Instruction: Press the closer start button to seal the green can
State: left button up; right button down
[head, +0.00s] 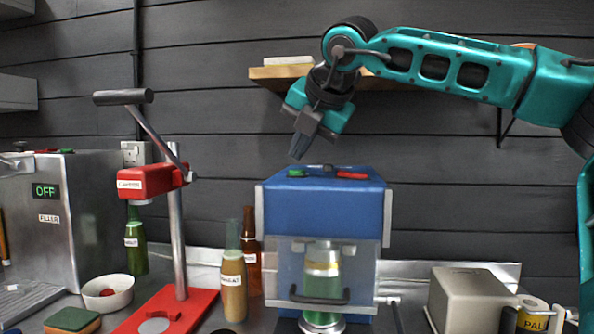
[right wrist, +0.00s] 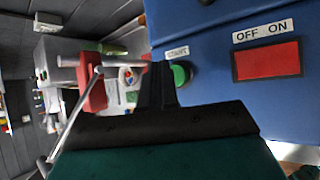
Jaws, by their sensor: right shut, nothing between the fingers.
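The blue closer (head: 325,205) stands at the centre of the bench. On its top are a green start button (head: 297,173) and a red switch (head: 352,175). The green can (head: 322,285) stands inside, behind a clear front door (head: 285,272) that is down, with a black handle. My right gripper (head: 297,156) is shut and empty, pointing down just above the green button. In the right wrist view, its fingertips (right wrist: 161,68) are beside the start button (right wrist: 180,74); contact cannot be told. The red switch (right wrist: 267,60) is labelled OFF ON. My left gripper is not in view.
A red lever capper (head: 150,182), a pale bottle (head: 233,280), a brown bottle (head: 249,250) and a white bowl (head: 107,293) stand left of the closer. A beige machine (head: 468,300) stands right. A wooden shelf (head: 282,72) is on the wall behind my arm.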

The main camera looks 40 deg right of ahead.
aim_at(301, 171)
dwell(0.8)
jog(key=shift+f+b, duration=0.45)
jog(key=shift+b, duration=0.1)
jog(key=shift+f+b, duration=0.4)
jog(key=shift+b, duration=0.05)
dwell(0.4)
jog(key=shift+r+p, duration=0.6)
jog(key=shift+r, duration=0.2)
notch_tip(301, 171, up, 5)
jog(key=p, duration=0.4)
jog(key=shift+r, duration=0.1)
dwell(1.0)
